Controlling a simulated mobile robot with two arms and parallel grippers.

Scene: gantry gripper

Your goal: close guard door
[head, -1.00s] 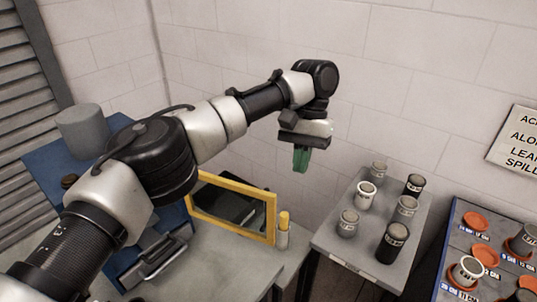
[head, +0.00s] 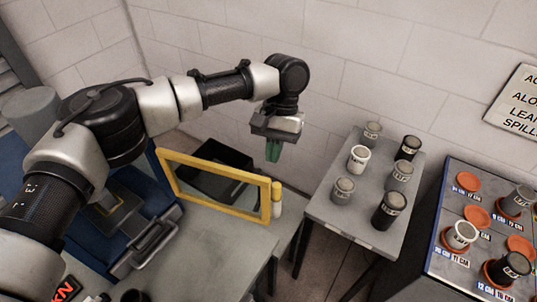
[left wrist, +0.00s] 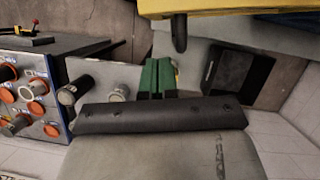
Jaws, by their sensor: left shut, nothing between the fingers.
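The guard door (head: 217,188) is a yellow-framed panel with a see-through middle, standing upright and swung out from the blue machine (head: 100,215) over the grey bench. A yellow-topped post (head: 277,196) stands by its right end. My left gripper (head: 273,152) has green fingers, shut and empty, pointing down above and behind the door's right end, apart from it. In the left wrist view the green fingers (left wrist: 158,78) are together, and a yellow bar (left wrist: 230,8) crosses the top with a dark handle-like piece (left wrist: 179,33) hanging from it. My right gripper is not in view.
A grey side table (head: 340,210) to the right holds several labelled canisters. Beyond it a blue-edged board (head: 448,225) carries orange discs and more canisters. A dark box (head: 222,172) shows behind the door. The wall is close behind my gripper.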

